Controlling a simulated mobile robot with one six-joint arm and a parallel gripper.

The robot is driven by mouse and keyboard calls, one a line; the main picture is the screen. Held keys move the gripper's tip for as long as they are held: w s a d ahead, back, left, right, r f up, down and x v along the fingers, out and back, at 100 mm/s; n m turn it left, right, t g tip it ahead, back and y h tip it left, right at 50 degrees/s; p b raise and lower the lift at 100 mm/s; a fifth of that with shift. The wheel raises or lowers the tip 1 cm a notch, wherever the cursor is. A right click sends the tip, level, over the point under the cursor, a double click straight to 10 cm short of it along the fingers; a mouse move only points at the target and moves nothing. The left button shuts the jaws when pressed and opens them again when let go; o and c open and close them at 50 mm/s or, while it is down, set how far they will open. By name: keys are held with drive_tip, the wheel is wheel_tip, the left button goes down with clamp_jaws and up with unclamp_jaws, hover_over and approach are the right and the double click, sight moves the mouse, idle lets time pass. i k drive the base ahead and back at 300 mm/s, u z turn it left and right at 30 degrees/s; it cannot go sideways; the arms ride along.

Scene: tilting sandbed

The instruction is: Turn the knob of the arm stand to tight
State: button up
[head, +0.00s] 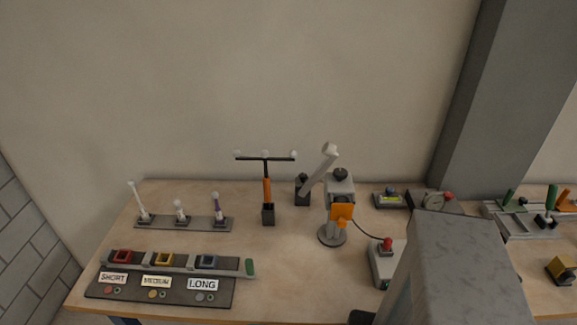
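A grey stand on a round base (332,236) stands right of the table's middle. It has a grey head with a dark knob-like cap (340,174) on top and an orange part (341,212) in front. A pale grey arm (322,165) slants up behind its left side, close to a dark block (302,190); I cannot tell how they join. I cannot tell which part is the arm stand's knob or how tight it is. My gripper is not recognisable in this view. A large grey link, probably of my arm, fills the lower right.
A control box with a red button (388,243) stands right of the stand, a cable behind it. A T-shaped holder with an orange handle (267,190) stands left. A labelled tray (215,299) lies front left. The table's middle front is clear.

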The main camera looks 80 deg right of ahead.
sight(303, 176)
drive_tip(key=u, duration=0.25)
drive_tip(key=k, duration=1.8)
drive_tip(key=z, duration=0.4)
drive_tip(key=i, duration=0.95)
drive_tip(key=u, duration=0.05)
